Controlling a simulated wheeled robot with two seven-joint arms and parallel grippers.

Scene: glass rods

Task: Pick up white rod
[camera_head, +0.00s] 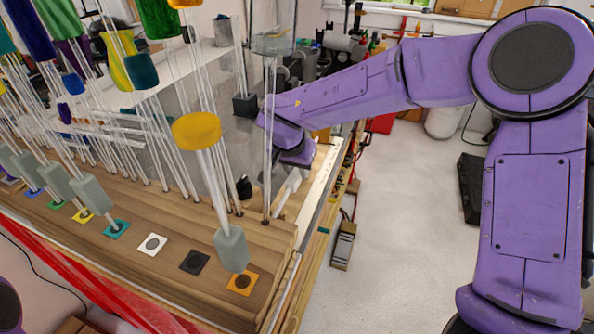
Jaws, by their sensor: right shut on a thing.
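My right arm reaches in from the right, and its purple wrist is behind the clear upright rods at the wooden rack's right end. My right gripper (293,166) is small and partly hidden there. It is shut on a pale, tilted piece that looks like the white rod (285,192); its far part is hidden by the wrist. The exact finger contact is not clear. My left gripper is not in view.
The wooden rack (190,285) has a row of coloured squares, including a white square (152,244). Clear rods with coloured tops, such as a yellow disc (196,131), and grey blocks (232,248) crowd it. Open floor (400,240) lies to the right.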

